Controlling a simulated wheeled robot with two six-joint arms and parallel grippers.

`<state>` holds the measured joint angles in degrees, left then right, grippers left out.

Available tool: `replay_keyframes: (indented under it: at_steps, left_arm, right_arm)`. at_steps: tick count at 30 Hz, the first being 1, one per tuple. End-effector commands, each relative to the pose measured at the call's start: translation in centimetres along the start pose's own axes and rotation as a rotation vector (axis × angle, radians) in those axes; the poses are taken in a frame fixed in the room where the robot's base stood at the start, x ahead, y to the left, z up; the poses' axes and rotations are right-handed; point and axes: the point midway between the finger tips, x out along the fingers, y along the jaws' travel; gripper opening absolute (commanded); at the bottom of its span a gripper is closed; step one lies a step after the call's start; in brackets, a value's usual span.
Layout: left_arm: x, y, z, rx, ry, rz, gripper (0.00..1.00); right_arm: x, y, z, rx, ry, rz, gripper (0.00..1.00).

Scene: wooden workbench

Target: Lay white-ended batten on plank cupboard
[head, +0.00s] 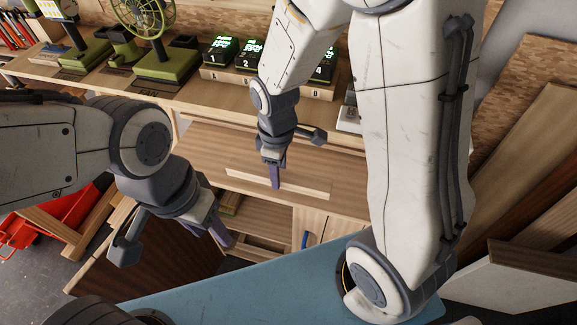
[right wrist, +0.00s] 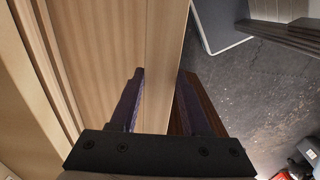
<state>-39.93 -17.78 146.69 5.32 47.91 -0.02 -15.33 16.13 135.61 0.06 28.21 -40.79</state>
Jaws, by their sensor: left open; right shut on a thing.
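The plank cupboard (head: 215,150) stands below the bench, its brown top facing up. A pale batten (head: 305,183) runs left to right along its top near the front edge; I cannot tell whether it touches the top or is held just above it. White ends are not clear. My right gripper (head: 275,184) is shut on the batten near its middle. In the right wrist view the batten (right wrist: 162,65) runs between the two fingers (right wrist: 160,105). My left gripper (head: 211,232) is open and empty, in front of the cupboard's left part.
A workbench (head: 190,103) with green machines (head: 165,62) and numbered displays (head: 253,50) stands behind the cupboard. Boards (head: 530,150) lean at the right. A blue surface (head: 260,290) lies in front. A red object (head: 50,225) is on the floor at left.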

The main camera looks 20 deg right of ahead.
Motion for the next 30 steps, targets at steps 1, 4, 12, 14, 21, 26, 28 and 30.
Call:
replay_keyframes:
  at_steps: [1, 4, 12, 14, 21, 26, 28, 30]
  left_arm:
    - [-0.4, 0.0, 0.0, 0.000, 0.000, 0.000, 0.50]
    - [-0.9, 0.1, -0.1, 0.000, 0.000, 0.000, 0.50]
    - [-1.6, 0.1, -0.1, -0.001, 0.000, 0.000, 0.50]
    - [-1.6, 0.1, -0.1, -0.001, 0.000, 0.000, 0.50]
    - [-2.5, 0.2, -0.1, -0.001, 0.000, 0.000, 0.50]
    - [-2.6, 0.2, -0.1, -0.001, 0.000, 0.000, 0.50]
    - [-2.5, 0.2, -0.1, -0.001, 0.000, 0.000, 0.50]
    - [-2.5, 0.2, -0.1, -0.001, 0.000, 0.000, 0.50]
  right_arm:
    - [0.6, 1.1, -0.3, 0.004, -0.005, -0.004, 0.00]
    - [1.9, 3.0, -1.2, 0.004, -0.004, -0.003, 0.00]
    - [4.1, 6.4, -2.6, 0.001, -0.001, -0.001, 0.00]
    - [4.3, 6.6, -2.6, 0.001, -0.001, -0.001, 0.00]
    - [7.3, 6.6, -2.5, 0.002, -0.003, -0.003, 0.00]
    - [8.3, 6.7, -2.6, 0.002, -0.001, 0.000, 0.00]
    - [8.3, 6.7, -2.6, 0.002, 0.000, 0.000, 0.00]
    - [8.3, 6.7, -2.6, 0.002, 0.000, 0.000, 0.00]
